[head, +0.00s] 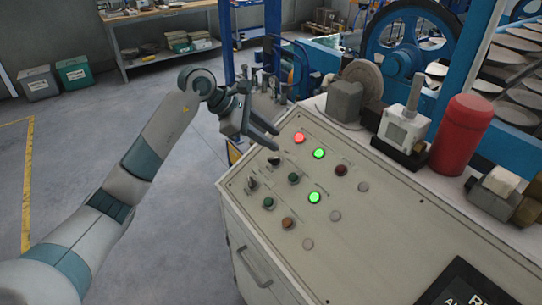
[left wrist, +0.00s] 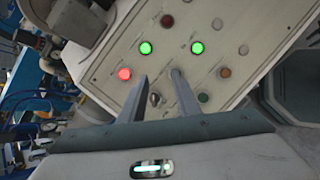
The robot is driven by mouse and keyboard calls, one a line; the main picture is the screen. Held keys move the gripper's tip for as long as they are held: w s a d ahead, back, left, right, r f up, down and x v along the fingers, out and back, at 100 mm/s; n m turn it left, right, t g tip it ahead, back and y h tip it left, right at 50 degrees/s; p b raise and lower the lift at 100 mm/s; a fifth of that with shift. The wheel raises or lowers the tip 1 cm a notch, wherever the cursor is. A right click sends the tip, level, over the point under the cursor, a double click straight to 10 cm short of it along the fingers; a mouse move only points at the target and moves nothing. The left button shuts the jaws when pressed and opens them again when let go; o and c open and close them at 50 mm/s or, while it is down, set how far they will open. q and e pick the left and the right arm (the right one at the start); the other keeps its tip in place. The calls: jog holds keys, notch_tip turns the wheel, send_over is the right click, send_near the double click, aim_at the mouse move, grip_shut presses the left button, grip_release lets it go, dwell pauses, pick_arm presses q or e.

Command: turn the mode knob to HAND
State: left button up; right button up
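Two dark selector knobs, (head: 274,160) and (head: 252,182), stand near the left edge of the sloped control panel (head: 325,235) in the head view. Their labels are too small to read, so I cannot tell which is the mode knob. My left gripper (head: 277,140) is open over the panel's upper left edge, close to the upper knob. In the left wrist view its two fingers (left wrist: 158,75) are spread apart, and one knob (left wrist: 155,98) shows between them. I see no clear contact with it. My right gripper is in neither view.
The panel carries a lit red lamp (head: 299,138), lit green lamps (head: 319,154) and several unlit buttons. Behind it stand a grey vise-like block (head: 345,100), a white device (head: 403,128) and a red cylinder (head: 462,135). Open floor lies left of the cabinet.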

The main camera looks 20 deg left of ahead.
pick_arm(q)
jog(key=a+r+y, duration=0.1)
jog(key=a+y, duration=0.2)
jog(key=a, duration=0.4)
jog(key=shift+w+a+r, duration=0.2)
jog(key=shift+w+r, duration=0.05)
jog(key=shift+w, duration=0.15)
jog(key=shift+d, duration=0.1)
jog(key=p, duration=0.7)
send_near(273, 158)
jog(key=x, duration=0.7)
jog(key=shift+r, duration=0.1)
jog(key=shift+x, duration=0.95)
jog(key=shift+c, duration=0.6)
jog(key=c, duration=0.6)
